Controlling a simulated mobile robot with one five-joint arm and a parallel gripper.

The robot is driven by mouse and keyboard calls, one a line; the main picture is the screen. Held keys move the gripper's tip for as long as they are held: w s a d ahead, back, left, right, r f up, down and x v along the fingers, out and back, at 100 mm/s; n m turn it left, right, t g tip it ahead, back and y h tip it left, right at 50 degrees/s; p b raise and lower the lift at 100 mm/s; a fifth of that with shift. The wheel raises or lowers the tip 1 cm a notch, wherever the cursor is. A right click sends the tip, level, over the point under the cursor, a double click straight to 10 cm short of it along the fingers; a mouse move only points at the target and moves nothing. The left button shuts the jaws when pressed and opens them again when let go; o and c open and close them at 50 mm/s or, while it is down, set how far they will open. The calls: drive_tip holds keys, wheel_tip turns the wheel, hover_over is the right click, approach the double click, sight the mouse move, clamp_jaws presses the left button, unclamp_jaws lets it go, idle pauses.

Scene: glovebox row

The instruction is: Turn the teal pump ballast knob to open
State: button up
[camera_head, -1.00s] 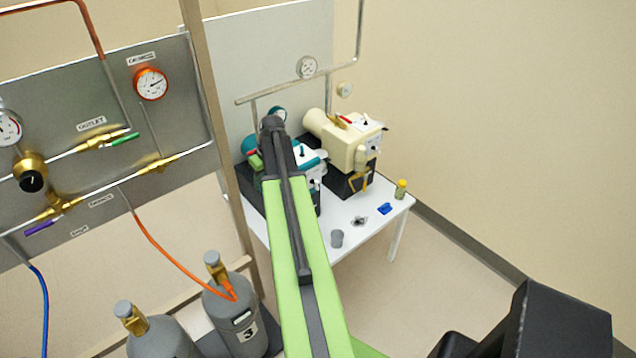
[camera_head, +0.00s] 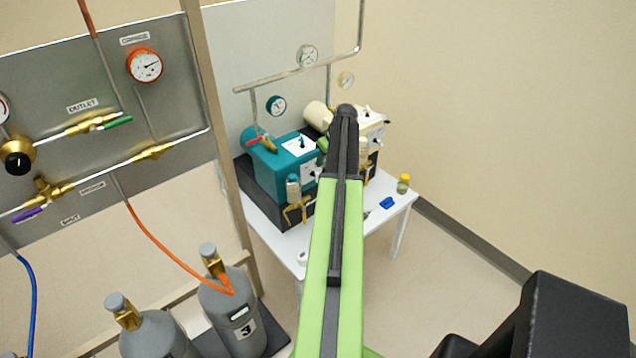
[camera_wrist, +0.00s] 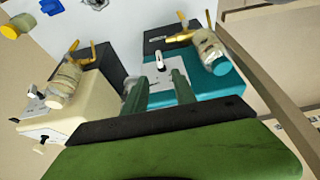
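The teal pump (camera_head: 262,165) stands on a dark base on the white table, left of my arm in the head view. It has white panels on top and front, with a small black knob (camera_head: 303,142) on the top one. I cannot tell for sure which control is the ballast knob. In the wrist view the teal pump (camera_wrist: 215,112) is on the right, and a small control (camera_wrist: 160,64) shows on its white panel beyond my fingertips. My gripper (camera_wrist: 160,78) is open and empty, its two green fingers apart over this panel. I see no contact.
The cream pump (camera_wrist: 98,102) stands beside the teal one, partly behind my arm in the head view. A yellow-capped vial (camera_head: 403,184) and a blue item (camera_head: 387,203) lie near the table's right end. A post (camera_head: 222,130) and gas cylinders (camera_head: 228,300) stand left.

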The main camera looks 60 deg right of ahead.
sight(318, 173)
drive_tip(key=b+x, duration=0.9)
drive_tip(key=x, duration=0.2)
drive_tip(key=shift+w+f, duration=0.1)
drive_tip(key=shift+f, duration=0.05)
clamp_jaws()
